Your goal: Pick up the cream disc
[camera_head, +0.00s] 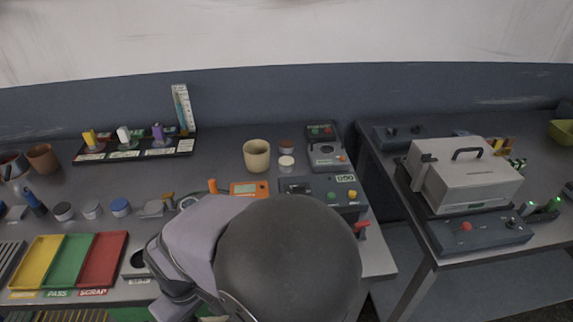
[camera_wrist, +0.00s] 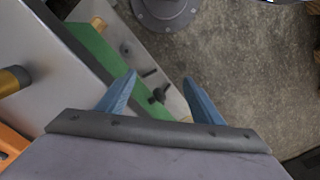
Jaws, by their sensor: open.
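A small disc with a cream top (camera_head: 286,162) sits on the left bench, just right of the beige cup (camera_head: 257,156). A similar disc with a reddish-brown top (camera_head: 287,146) is right behind it. My gripper (camera_wrist: 159,80) shows in the wrist view with its two blue fingers apart and nothing between them. Below the fingers are a grey panel edge with a green strip and the concrete floor. The cream disc is not in the wrist view. In the head view my arm fills the lower middle, and the gripper's fingers cannot be seen there.
An orange meter (camera_head: 249,189), a dark control box (camera_head: 318,190) and a grey device (camera_head: 326,153) stand near the disc. Yellow, green and red trays (camera_head: 102,259) lie at the front left. A rack (camera_head: 135,150) stands behind. A gap separates the right bench with a grey case (camera_head: 465,175).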

